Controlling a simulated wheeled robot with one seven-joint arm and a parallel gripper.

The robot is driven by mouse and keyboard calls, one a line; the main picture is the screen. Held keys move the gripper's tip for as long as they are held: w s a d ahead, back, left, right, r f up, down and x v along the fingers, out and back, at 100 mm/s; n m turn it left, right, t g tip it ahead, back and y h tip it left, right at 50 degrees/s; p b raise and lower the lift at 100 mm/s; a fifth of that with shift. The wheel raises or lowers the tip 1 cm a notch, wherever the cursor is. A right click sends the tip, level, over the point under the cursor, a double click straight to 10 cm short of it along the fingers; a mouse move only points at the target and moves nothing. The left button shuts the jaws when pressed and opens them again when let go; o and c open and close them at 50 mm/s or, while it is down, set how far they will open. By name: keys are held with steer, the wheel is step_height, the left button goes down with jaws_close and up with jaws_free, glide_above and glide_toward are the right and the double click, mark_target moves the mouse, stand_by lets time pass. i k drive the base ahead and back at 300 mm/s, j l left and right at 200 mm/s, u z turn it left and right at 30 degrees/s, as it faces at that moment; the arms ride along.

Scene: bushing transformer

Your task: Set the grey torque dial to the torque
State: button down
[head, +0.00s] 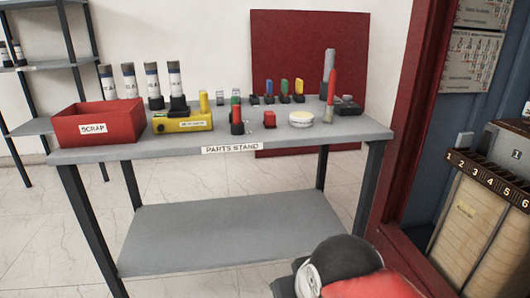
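I cannot pick out a grey torque dial for sure in the head view. A grey upright tool (329,63) stands at the right end of the parts stand, partly behind a red-handled brush-like tool (331,90). A low dark block with a grey knob-like top (347,104) is just right of them. Its markings are too small to read. My gripper is not in view; only a black and red part, probably of my arm, shows at the bottom edge.
The grey parts stand (270,142) holds a red SCRAP bin (95,122), a yellow device (182,122), upright cylinders (153,82), small coloured pieces and a round pale tin (300,118). A red cabinet frame (405,130) and numbered strip (487,177) stand right. The lower shelf is bare.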

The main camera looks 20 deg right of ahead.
mark_target(347, 98)
steer(key=i, duration=0.8)
steer(key=i+z, duration=0.1)
steer(key=z, duration=0.7)
steer(key=i+j+z, duration=0.15)
steer(key=z, duration=0.25)
steer(key=j+z, duration=0.1)
steer(key=z, duration=1.4)
steer(key=i+j+u, duration=0.25)
steer(key=i+j, duration=0.05)
steer(key=j, duration=0.05)
